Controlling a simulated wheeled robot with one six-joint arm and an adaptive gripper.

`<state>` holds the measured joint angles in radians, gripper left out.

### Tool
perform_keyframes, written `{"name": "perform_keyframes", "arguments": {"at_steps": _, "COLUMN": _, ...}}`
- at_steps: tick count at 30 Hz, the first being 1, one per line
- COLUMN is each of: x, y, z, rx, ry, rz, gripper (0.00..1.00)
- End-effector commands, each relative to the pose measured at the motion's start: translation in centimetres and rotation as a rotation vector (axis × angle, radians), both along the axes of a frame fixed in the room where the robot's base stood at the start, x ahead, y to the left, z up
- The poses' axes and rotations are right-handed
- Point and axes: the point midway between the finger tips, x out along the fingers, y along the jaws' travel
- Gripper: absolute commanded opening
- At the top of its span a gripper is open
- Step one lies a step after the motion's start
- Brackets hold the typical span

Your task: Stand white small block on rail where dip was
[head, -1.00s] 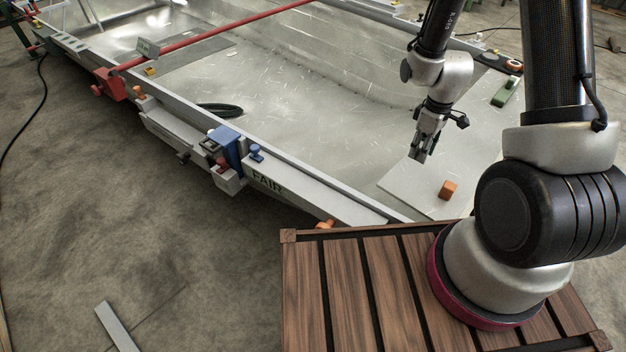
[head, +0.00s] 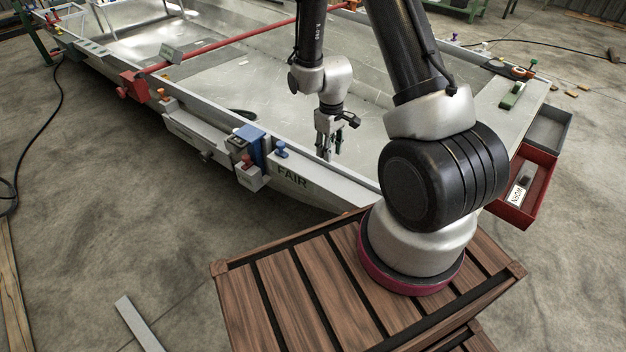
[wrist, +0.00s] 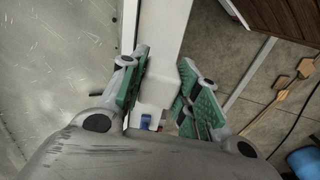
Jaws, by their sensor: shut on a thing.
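The white small block (wrist: 156,93) is between the green-padded fingers of my gripper (wrist: 158,90) in the wrist view, with my gripper shut on it. The pale rail (wrist: 164,40) runs directly behind the block there; I cannot tell whether they touch. In the head view my gripper (head: 327,155) points down near the hull's near rail (head: 335,186), right of the word FAIR. The block is too small to make out in that view. No dip is clear in the rail.
A blue clamp (head: 250,145) and a blue knob (head: 280,149) sit on the near rail, left of my gripper. A red clamp (head: 134,86) and red bar (head: 235,40) are farther left. A red drawer (head: 527,185) stands at right. The hull floor (head: 270,95) is mostly open.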

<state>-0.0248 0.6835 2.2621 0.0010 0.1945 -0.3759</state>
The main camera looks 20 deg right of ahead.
Motion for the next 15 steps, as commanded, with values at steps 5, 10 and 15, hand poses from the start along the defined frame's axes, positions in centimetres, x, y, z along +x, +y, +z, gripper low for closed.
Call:
{"name": "perform_keyframes", "arguments": {"at_steps": 5, "x": -0.2, "y": 0.0, "z": -3.5, "rx": 0.0, "ry": 0.006, "rz": -0.013, "gripper": 0.08}}
{"name": "perform_keyframes", "arguments": {"at_steps": 10, "x": -0.1, "y": 0.0, "z": -5.5, "rx": 0.0, "ry": 0.002, "rz": -0.012, "gripper": 0.08}}
{"name": "perform_keyframes", "arguments": {"at_steps": 15, "x": -0.1, "y": 0.0, "z": -8.1, "rx": 0.0, "ry": 0.004, "rz": -0.012, "gripper": 0.08}}
